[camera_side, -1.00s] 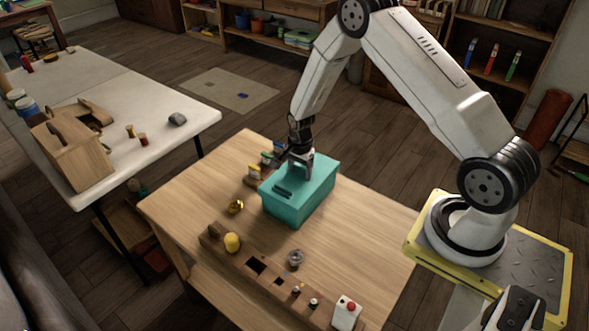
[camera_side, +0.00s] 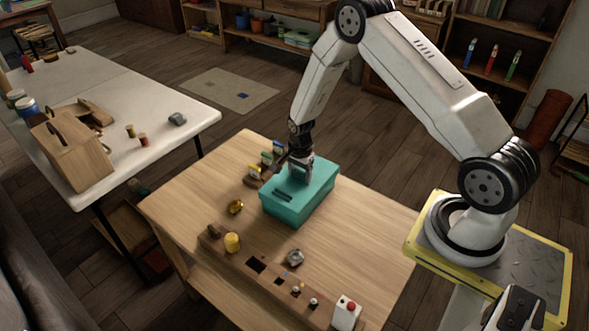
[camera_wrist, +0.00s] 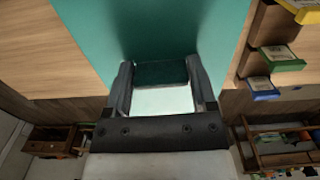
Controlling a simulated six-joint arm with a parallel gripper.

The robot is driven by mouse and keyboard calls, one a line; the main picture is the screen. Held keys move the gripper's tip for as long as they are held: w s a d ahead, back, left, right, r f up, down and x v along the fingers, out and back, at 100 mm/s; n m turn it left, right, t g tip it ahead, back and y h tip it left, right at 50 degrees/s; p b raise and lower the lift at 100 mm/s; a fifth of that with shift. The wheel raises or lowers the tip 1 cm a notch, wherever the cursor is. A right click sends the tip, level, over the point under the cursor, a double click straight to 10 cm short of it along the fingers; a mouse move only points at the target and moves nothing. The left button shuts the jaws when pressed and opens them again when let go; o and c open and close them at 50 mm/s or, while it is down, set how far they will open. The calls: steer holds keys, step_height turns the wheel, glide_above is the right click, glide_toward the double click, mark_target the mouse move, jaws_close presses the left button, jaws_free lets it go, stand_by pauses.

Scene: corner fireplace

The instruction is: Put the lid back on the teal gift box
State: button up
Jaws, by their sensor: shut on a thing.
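The teal gift box (camera_side: 297,213) stands on the wooden table, with its teal lid (camera_side: 318,170) on top. No gap between lid and box shows in the side view, though the far sides are hidden. The lid has a dark slot-like mark (camera_side: 284,193). My gripper (camera_side: 300,174) points down over the middle of the lid and is shut on its raised grip. In the wrist view my gripper's two fingers (camera_wrist: 161,88) stand either side of a dark teal grip piece (camera_wrist: 160,73), with the teal lid top (camera_wrist: 150,28) beyond.
A small rack with coloured cards (camera_side: 268,158) stands close behind the box. A brass ring-like piece (camera_side: 236,207) lies left of it.

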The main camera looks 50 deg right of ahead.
steer(key=shift+f, duration=0.5)
stand_by(0.3)
steer(key=o, duration=1.2)
steer(key=shift+c, duration=0.2)
steer(key=shift+r, duration=0.1)
steer(key=shift+r, duration=3.75)
steer(key=shift+r, duration=0.15)
